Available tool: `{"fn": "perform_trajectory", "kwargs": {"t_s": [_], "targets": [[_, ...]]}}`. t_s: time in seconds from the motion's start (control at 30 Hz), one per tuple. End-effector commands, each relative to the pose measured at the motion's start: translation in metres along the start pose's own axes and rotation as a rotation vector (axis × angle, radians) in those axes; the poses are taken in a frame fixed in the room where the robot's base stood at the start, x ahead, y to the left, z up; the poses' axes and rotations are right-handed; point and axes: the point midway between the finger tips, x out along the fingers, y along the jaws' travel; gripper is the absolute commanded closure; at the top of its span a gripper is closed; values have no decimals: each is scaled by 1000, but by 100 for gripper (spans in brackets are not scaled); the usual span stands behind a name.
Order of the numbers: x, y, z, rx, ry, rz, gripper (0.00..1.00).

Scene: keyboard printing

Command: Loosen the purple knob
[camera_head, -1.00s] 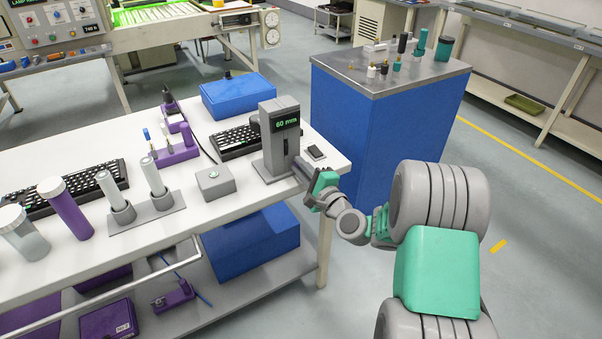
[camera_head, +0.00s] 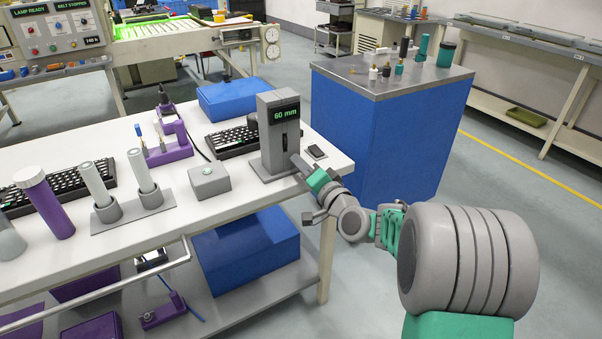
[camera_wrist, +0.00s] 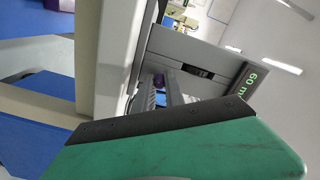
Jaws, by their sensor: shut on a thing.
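A grey measuring stand (camera_head: 279,137) with a green "60 mm" display stands at the right end of the white table; its display side also shows in the wrist view (camera_wrist: 200,55). The purple knob (camera_wrist: 159,80) shows only as a small part between my finger tips in the wrist view. In the head view the knob is hidden behind my gripper. My gripper (camera_head: 300,165) reaches the stand's lower right side, and its long grey fingers (camera_wrist: 163,92) are shut on the knob.
A small black device (camera_head: 316,152) lies on the table corner right beside the stand. A grey box with a button (camera_head: 209,181) and a black keyboard (camera_head: 232,141) are to the left. A blue cabinet (camera_head: 375,130) stands close behind my arm. Floor is free at right.

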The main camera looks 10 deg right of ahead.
Motion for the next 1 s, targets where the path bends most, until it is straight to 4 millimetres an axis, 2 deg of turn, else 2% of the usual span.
{"fn": "perform_trajectory", "kwargs": {"t_s": [0.3,0.77,0.8,1.0], "targets": [[0,1,0,-104,0,1,100],[0,0,0,-118,0,1,100],[0,0,0,-117,0,1,84],[0,0,0,-117,0,1,68]]}}
